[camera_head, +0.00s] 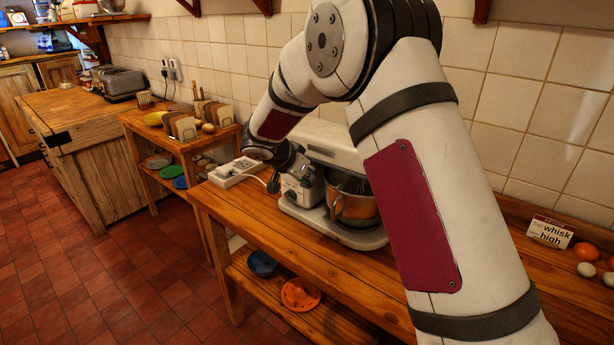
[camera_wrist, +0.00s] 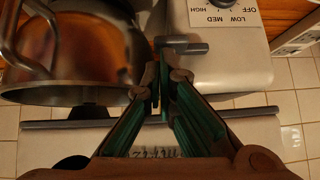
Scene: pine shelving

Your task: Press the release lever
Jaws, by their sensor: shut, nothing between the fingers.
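The stand mixer (camera_head: 335,150) is white and stands on the wooden bench, with its steel bowl (camera_head: 352,206) under the head. In the wrist view, the bowl (camera_wrist: 70,60) is at upper left and the mixer's body (camera_wrist: 235,70) at upper right, with a dial plate (camera_wrist: 225,14) marked OFF, LOW, MED, HIGH. A grey lever (camera_wrist: 190,48) sticks out below the dial plate. My gripper (camera_wrist: 160,85) is shut and empty, its tips close to the lever's left end. I cannot tell whether they touch. In the head view, my gripper (camera_head: 274,182) is beside the mixer, partly hidden.
A white box (camera_head: 236,171) with a cable lies on the bench left of the mixer. The lower shelf holds a blue bowl (camera_head: 262,263) and an orange dish (camera_head: 300,294). A tiled wall (camera_head: 545,110) stands behind.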

